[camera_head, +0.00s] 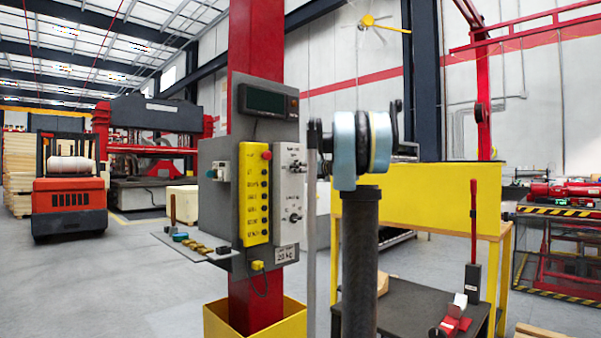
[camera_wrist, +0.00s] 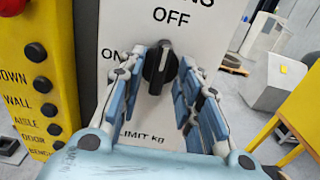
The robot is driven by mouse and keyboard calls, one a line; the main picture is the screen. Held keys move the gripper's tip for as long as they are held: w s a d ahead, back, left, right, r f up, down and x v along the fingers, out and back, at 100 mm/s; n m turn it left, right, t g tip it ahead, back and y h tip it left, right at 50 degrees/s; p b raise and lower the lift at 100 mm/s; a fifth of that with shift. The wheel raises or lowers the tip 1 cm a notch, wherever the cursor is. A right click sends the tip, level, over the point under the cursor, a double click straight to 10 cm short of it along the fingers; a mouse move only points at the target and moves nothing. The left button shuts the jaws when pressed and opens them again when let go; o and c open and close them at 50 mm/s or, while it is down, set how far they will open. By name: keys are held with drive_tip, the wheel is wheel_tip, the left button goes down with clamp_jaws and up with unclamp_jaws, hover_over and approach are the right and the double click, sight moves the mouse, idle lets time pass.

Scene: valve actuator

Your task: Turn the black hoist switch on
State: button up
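The black hoist switch (camera_wrist: 157,70) is a rotary knob on a pale panel, seen close in the wrist view. "OFF" is printed above it and "ON" at its left. Its ridge stands close to upright, with the upper end leaning slightly right. My gripper (camera_wrist: 161,62) is open, with one blue-padded finger on each side of the knob. A gap shows at the right; I cannot tell whether the left finger touches it. In the head view the pale panel (camera_head: 289,190) hangs on the red column, left of my arm, and my fingertips are not clear.
A yellow button box (camera_wrist: 40,70) with black buttons and a red one is left of the panel. In the head view, a small shelf with parts (camera_head: 197,246) juts out from the column's left. A yellow-backed workbench (camera_head: 430,195) stands to the right. Open floor lies at left.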

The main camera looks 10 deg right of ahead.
clamp_jaws()
drive_tip(key=shift+n, duration=0.4)
drive_tip(key=shift+s+f+n, duration=0.1)
drive_tip(key=shift+f+n, duration=0.05)
drive_tip(key=shift+n, duration=8.05)
unclamp_jaws()
